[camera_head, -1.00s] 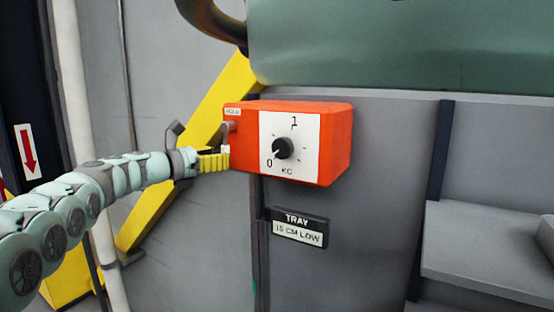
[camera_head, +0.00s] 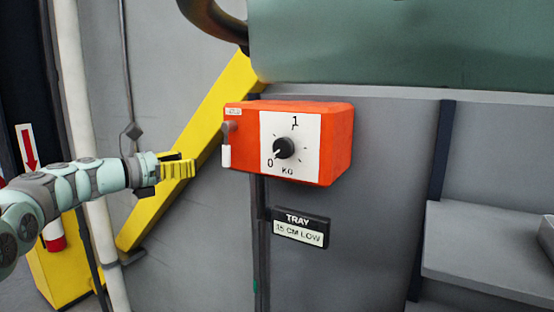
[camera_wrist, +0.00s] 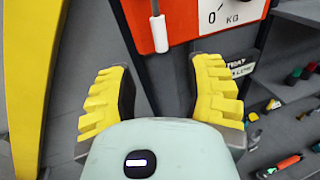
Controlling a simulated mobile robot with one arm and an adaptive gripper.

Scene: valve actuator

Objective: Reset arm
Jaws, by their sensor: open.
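My gripper (camera_head: 178,167) has yellow ribbed fingers and is left of the orange box, apart from it. In the wrist view my gripper (camera_wrist: 160,90) is open, with nothing between its fingers. The orange box (camera_head: 340,140) carries a white dial panel with a black knob (camera_head: 284,148) whose mark points near 0. A small lever with a white handle (camera_head: 226,155) hangs down at the box's left side. The white handle also shows in the wrist view (camera_wrist: 159,34), beyond the fingers.
A black sign (camera_head: 300,228) reading TRAY, 15 CM LOW is below the box. A yellow diagonal beam (camera_head: 190,150) runs behind my gripper. A grey ledge (camera_head: 485,250) is at right. Several tools lie on shelves (camera_wrist: 290,110) in the wrist view.

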